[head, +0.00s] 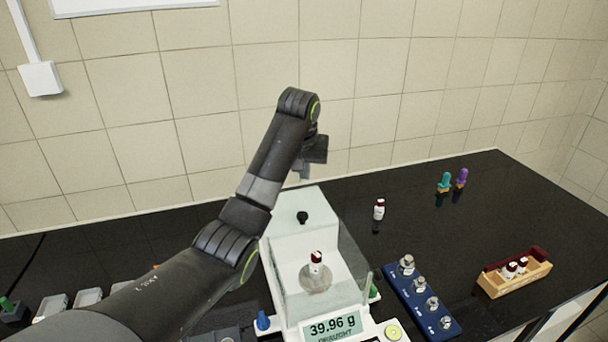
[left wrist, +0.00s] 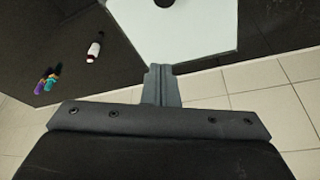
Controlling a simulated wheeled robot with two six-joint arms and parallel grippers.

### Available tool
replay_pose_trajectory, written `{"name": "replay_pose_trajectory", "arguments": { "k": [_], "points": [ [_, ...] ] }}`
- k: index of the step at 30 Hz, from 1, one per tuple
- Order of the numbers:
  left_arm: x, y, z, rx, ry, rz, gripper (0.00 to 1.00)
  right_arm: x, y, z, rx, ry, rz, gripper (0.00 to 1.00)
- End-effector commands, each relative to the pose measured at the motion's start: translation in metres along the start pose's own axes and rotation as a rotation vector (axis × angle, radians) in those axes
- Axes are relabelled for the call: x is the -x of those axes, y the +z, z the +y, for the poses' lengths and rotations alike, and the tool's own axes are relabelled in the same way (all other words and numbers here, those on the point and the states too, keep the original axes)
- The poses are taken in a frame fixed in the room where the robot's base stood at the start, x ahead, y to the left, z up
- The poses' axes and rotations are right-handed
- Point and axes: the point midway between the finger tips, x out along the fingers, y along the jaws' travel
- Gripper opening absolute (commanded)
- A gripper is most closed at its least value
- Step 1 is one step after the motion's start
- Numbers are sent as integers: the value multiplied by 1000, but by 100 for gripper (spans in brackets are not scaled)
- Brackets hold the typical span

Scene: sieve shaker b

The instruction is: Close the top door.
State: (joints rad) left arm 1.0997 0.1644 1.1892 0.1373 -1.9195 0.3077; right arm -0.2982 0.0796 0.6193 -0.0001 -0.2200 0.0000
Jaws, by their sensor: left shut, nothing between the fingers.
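The balance (head: 348,324) stands on the black bench, its display reading 39.96 g. Its pale top door (head: 312,200) with a black knob (head: 302,217) shows at the upper rear of the glass chamber; I cannot tell exactly how far it is open. A red-capped vial (head: 316,262) stands on the pan inside. My left gripper (head: 305,172) is shut and empty, just behind the balance's rear edge. In the left wrist view its fingers (left wrist: 160,84) overlap the edge of the pale surface (left wrist: 185,35); contact is unclear. My right gripper is not in view.
A blue weight rack (head: 425,305) and a wooden vial box (head: 515,282) are at right. Teal (head: 445,183) and purple (head: 461,178) items stand at the back. The tiled wall is close behind.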

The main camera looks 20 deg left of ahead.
Motion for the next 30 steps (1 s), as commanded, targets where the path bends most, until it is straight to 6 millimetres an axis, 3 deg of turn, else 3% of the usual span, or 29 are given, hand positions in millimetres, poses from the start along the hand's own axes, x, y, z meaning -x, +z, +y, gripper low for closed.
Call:
{"name": "replay_pose_trajectory", "arguments": {
  "k": [6,14,21,30],
  "points": [
    [-40,0,0,1,0,-8,0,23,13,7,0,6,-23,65],
    [-85,2,0,-1,-1,-5,0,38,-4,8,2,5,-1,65],
    [-78,26,0,-1,0,-2,0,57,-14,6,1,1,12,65],
    [-77,40,0,-1,1,-1,0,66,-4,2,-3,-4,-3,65]
  ]
}}
